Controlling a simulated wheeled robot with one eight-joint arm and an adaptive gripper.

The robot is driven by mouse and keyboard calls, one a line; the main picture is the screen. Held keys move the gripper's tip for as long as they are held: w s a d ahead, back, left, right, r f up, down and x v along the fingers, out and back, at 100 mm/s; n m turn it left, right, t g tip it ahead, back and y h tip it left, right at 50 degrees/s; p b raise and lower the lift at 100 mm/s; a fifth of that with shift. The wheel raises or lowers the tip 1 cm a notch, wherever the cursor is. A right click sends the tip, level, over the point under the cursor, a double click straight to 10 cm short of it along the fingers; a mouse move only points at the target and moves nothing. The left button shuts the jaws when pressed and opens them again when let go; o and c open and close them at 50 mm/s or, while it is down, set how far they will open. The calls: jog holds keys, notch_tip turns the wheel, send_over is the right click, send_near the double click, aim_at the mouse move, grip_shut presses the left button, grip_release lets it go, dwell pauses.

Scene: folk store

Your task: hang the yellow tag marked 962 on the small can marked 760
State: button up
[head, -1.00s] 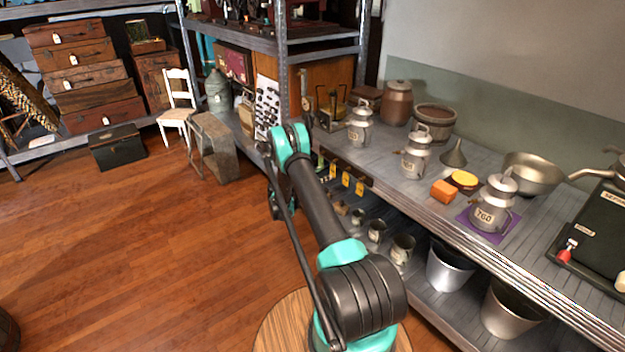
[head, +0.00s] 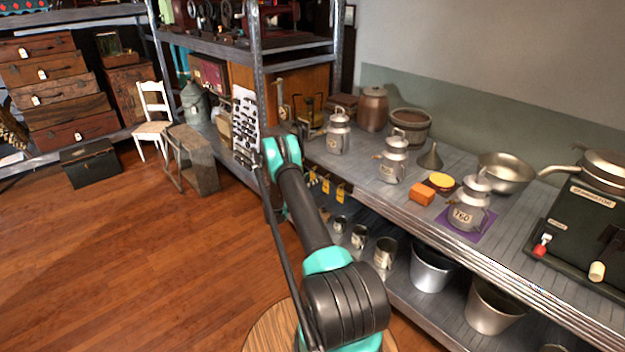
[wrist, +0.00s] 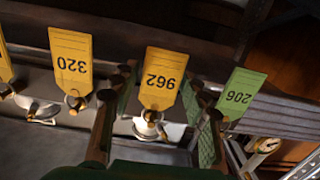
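The yellow tag marked 962 (wrist: 160,80) hangs at a small hook with a ring in the wrist view and reads upside down there. My gripper (wrist: 158,112) is open, with one finger on each side of this tag. I see no clear contact between the fingers and the tag. The small can marked 760 (head: 466,213) stands upright on a purple mat (head: 487,224) on the counter in the head view, well to the right of my arm. My fingers are hidden behind my arm in the head view.
A yellow tag marked 320 (wrist: 71,58) and a green tag marked 206 (wrist: 240,96) hang close on either side. An orange block (head: 421,193), a milk can (head: 391,162) and a funnel (head: 431,157) stand near the 760 can. A black separator box (head: 585,230) is at right.

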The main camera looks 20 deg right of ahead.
aim_at(313, 175)
jog(key=c, duration=0.8)
jog(key=shift+r, duration=0.35)
jog(key=shift+c, duration=0.2)
jog(key=shift+s+a, duration=0.15)
jog(key=shift+a, duration=0.25)
jog(key=shift+s+a, duration=0.15)
jog(key=shift+a, duration=0.2)
jog(key=shift+a, duration=0.2)
jog(key=shift+s+a, duration=0.1)
jog(key=shift+s+a+r, duration=0.15)
jog(key=shift+s+a, duration=0.05)
jog(key=shift+a, duration=0.3)
jog(key=shift+s+a+r, duration=0.15)
jog(key=shift+a+r, duration=0.05)
jog(key=shift+a, duration=0.35)
jog(key=shift+s+a+r, duration=0.15)
jog(key=shift+s+a, duration=0.05)
jog(key=shift+a, duration=0.3)
